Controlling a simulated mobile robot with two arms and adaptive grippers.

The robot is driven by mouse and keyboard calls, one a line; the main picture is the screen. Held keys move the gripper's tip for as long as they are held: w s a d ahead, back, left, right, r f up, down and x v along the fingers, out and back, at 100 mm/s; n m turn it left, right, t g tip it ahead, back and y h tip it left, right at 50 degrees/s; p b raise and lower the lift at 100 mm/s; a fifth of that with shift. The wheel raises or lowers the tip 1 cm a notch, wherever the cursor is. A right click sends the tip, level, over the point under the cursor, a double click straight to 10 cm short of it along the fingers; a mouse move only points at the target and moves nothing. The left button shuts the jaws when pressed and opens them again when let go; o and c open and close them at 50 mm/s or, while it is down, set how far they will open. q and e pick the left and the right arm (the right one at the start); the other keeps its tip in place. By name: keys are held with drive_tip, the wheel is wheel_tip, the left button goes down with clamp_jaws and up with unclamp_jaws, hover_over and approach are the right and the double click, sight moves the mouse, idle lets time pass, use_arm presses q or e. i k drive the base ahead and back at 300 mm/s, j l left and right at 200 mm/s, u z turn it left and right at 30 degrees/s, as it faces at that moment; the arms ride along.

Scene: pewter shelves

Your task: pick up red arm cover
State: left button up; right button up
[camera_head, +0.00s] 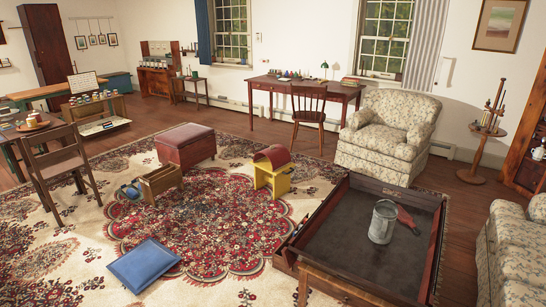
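A red, arched piece (273,155) that looks like the arm cover rests on top of a small yellow stool (271,183) in the middle of the rug. It curves downward at its sides. Another red item (407,218), flat and narrow, lies beside the grey metal watering can (382,222) in the large dark tray-like box (345,243); I cannot tell what it is. Neither of my grippers is in view.
A red ottoman (186,146) and a wooden carrier (160,181) stand left of the stool. A blue cushion (143,265) lies on the rug in front. A floral armchair (389,135) stands behind the box. Patterned rug between the stool and the cushion is clear.

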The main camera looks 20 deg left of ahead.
sight(278, 155)
drive_tip(key=i+j+u, duration=0.15)
drive_tip(key=i+u, duration=0.65)
drive_tip(key=i+l+u, duration=0.1)
drive_tip(key=i+u, duration=0.55)
drive_tip(key=i, duration=1.05)
drive_tip(key=i+l+z, duration=0.1)
drive_tip(key=i+z, duration=0.2)
drive_tip(key=i, duration=0.7)
drive_tip(key=i+j+z, duration=0.1)
drive_tip(key=i+z, duration=0.2)
drive_tip(key=i, duration=0.7)
drive_tip(key=i+z, duration=0.25)
drive_tip(key=i, duration=0.3)
drive_tip(key=i+j+z, duration=0.15)
drive_tip(key=i+z, duration=0.15)
drive_tip(key=i, duration=0.25)
drive_tip(key=i+z, duration=0.4)
drive_tip(key=i+j+z, duration=0.25)
drive_tip(key=i+z, duration=0.15)
